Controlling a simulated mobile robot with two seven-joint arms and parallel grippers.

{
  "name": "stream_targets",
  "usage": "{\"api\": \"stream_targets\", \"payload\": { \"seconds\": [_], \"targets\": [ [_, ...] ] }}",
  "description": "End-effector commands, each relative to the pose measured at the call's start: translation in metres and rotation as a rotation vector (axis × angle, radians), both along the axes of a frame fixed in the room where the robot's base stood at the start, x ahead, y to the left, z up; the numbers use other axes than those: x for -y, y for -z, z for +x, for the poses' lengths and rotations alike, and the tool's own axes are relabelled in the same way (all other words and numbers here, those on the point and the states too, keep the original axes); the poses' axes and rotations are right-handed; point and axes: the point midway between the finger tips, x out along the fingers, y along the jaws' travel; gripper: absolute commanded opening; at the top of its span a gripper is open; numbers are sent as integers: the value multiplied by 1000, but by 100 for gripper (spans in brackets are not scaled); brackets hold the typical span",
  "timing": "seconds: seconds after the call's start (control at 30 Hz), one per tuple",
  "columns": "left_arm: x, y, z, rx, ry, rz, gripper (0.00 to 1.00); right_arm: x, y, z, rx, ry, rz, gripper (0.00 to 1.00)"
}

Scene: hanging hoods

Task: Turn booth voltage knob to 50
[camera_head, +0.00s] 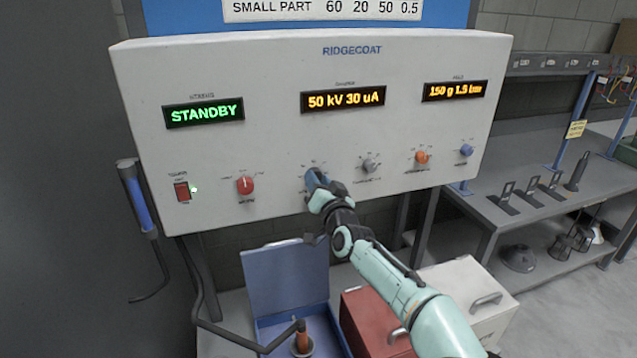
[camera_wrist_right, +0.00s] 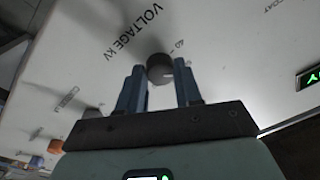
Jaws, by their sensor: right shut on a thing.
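The white RIDGECOAT booth panel (camera_head: 290,70) faces me, and its middle display (camera_head: 343,99) reads "50 kV 30 uA". My right gripper (camera_head: 316,180) is at the panel's lower middle and covers the voltage knob in the head view. In the right wrist view the dark round voltage knob (camera_wrist_right: 160,68) sits between the fingers of my right gripper (camera_wrist_right: 160,76), beside the printed words "VOLTAGE KV". A light pointer mark shows on the knob. The gripper is shut on it. My left gripper is in neither view.
Other controls on the panel are a red switch (camera_head: 182,191), a red knob (camera_head: 245,185), a grey knob (camera_head: 371,164), an orange knob (camera_head: 421,157) and a blue knob (camera_head: 466,150). The left display (camera_head: 204,112) reads "STANDBY". A grey bench (camera_head: 530,215) stands at right.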

Motion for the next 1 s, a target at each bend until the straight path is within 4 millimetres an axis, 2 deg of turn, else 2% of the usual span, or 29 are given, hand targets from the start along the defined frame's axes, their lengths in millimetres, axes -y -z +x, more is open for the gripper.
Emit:
{"api": "stream_targets", "payload": {
  "seconds": [0.37,0.4,0.47,0.5,0.83,1.0],
  "targets": [
    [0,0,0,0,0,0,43,0,-2,0,5,1,-4,4],
    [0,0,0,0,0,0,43,0,-2,0,5,1,-4,38],
    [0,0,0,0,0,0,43,0,-2,0,5,1,-4,57],
    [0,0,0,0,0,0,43,0,-2,0,5,1,-4,60],
    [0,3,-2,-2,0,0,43,1,0,-3,3,0,-3,60],
    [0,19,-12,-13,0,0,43,7,4,-22,2,-1,-4,60]
  ]
}}
